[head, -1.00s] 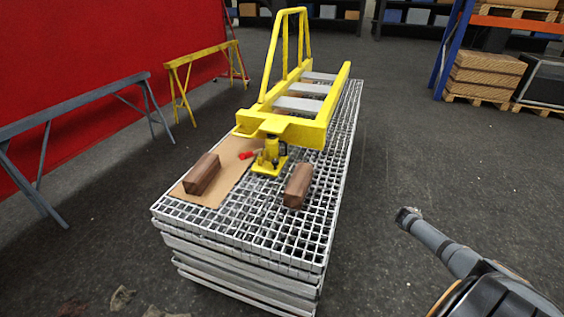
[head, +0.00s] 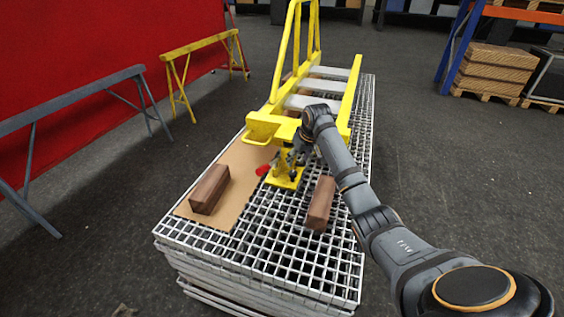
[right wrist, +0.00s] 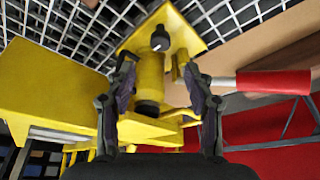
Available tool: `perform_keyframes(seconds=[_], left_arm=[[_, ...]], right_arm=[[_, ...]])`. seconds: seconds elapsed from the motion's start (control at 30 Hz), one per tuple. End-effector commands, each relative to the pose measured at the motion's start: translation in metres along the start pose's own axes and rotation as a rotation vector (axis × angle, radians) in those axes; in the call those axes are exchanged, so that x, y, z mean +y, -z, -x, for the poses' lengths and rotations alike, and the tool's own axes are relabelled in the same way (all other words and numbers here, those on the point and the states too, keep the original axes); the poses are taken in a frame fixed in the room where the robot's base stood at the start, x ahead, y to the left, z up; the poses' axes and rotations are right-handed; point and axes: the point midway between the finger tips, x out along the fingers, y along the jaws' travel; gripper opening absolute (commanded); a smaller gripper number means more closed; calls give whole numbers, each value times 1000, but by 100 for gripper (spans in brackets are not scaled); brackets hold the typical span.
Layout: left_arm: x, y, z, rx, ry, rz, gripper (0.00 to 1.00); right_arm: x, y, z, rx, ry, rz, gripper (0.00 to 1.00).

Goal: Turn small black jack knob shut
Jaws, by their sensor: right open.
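The small black jack knob (right wrist: 160,38) shows in the right wrist view near the base of the yellow jack (right wrist: 150,72). It has a pale mark and lies just beyond my fingertips. In the head view the jack (head: 284,180) stands on the grating under the end of the yellow boom frame (head: 265,129). My right gripper (right wrist: 160,66) is open, its fingers on either side of the jack body and short of the knob. In the head view my right gripper (head: 300,152) is at the jack, partly hidden by its own wrist. My left gripper is not in view.
A red handle (right wrist: 273,82) sticks out beside the jack. Two brown wooden blocks, one left (head: 210,189) and one right (head: 320,204), lie on the stacked grating (head: 270,245). Cardboard (head: 240,170) lies under the left block. The boom hangs close above the jack.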

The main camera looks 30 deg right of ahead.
Motion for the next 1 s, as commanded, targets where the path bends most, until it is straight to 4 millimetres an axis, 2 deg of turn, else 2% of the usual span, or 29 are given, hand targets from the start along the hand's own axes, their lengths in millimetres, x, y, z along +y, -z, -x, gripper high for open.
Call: perform_keyframes(seconds=[0.13, 0.23, 0.5, 0.63, 0.8, 1.0], left_arm=[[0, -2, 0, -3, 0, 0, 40], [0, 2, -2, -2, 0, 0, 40], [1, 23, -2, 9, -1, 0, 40], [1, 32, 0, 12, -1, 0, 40], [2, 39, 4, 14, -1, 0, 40], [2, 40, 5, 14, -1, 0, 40]], right_arm=[[0, -1, -3, -1, 0, 0, 53], [0, -1, -14, -3, 1, -1, 53], [0, -2, -72, -3, 1, -2, 53], [1, -2, -93, -2, -1, -2, 53], [0, -1, -105, -1, -1, 0, 53], [1, -1, -105, -1, -2, 0, 53]])
